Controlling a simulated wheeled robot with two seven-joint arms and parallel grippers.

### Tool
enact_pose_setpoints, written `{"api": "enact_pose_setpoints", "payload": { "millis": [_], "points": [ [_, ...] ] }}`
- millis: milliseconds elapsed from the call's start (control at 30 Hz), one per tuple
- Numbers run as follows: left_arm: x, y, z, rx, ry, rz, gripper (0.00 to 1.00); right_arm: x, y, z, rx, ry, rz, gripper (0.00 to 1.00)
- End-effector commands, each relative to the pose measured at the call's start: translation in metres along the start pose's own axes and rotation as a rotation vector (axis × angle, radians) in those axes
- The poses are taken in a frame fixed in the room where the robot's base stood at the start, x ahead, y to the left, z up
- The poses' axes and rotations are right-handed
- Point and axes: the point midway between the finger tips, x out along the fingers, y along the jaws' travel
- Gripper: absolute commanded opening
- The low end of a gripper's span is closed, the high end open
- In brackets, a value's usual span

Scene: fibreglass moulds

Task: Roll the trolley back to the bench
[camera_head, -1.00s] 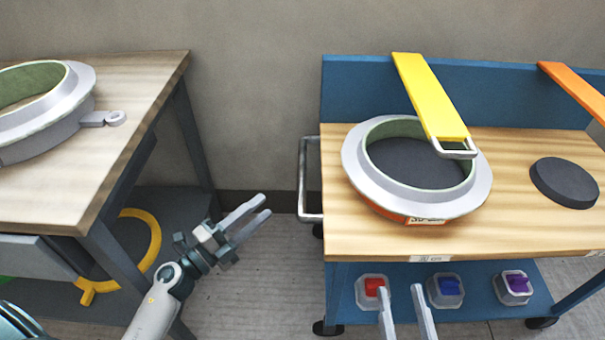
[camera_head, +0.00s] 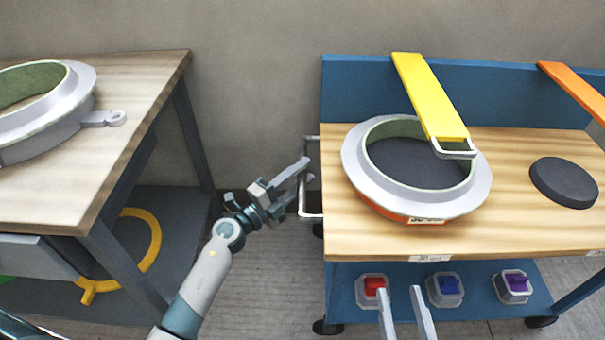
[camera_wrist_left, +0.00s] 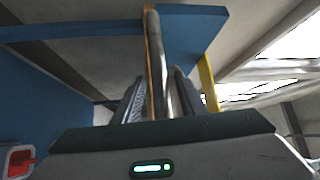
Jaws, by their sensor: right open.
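The trolley has a wooden top (camera_head: 350,235), a blue back panel and a blue lower shelf on castors. Its grey handle (camera_head: 311,214) stands out from its left end. My left gripper (camera_head: 304,172) is at the handle. In the left wrist view the handle bar (camera_wrist_left: 154,50) runs between the two fingers, with a small gap on each side, so the gripper is open around it. My right gripper (camera_head: 401,293) is open and empty in front of the lower shelf. The bench (camera_head: 130,75) stands at the left, with floor between it and the trolley.
A ring mould (camera_head: 365,185), a dark disc (camera_head: 564,183), a yellow strip (camera_head: 430,95) and an orange strip (camera_head: 575,88) are on the trolley. Several small boxes sit on its shelf. Another mould (camera_head: 75,105) is on the bench. A wall is behind.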

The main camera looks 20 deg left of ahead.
Motion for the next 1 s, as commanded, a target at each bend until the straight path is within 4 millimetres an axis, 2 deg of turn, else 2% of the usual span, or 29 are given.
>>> {"api": "enact_pose_setpoints", "payload": {
  "millis": [367,500,533,767,1000],
  "points": [
    [0.004,0.0,0.0,0.001,0.0,0.0,0.37,0.0,-0.001,-0.001,0.0,0.004,-0.001,0.41],
    [0.003,0.0,0.0,0.001,0.0,0.0,0.04,0.0,-0.001,0.0,0.0,0.002,-0.002,0.41],
    [0.003,0.0,0.0,0.001,0.0,0.0,0.0,0.0,-0.001,0.0,0.0,0.002,-0.002,0.41],
    [-0.001,-0.001,0.005,0.001,-0.001,0.002,0.0,0.0,-0.001,0.0,0.001,0.0,-0.002,0.41],
    [-0.037,-0.009,0.042,0.004,-0.006,0.007,0.0,-0.001,-0.001,0.004,-0.001,-0.011,-0.003,0.41]
  ]
}}
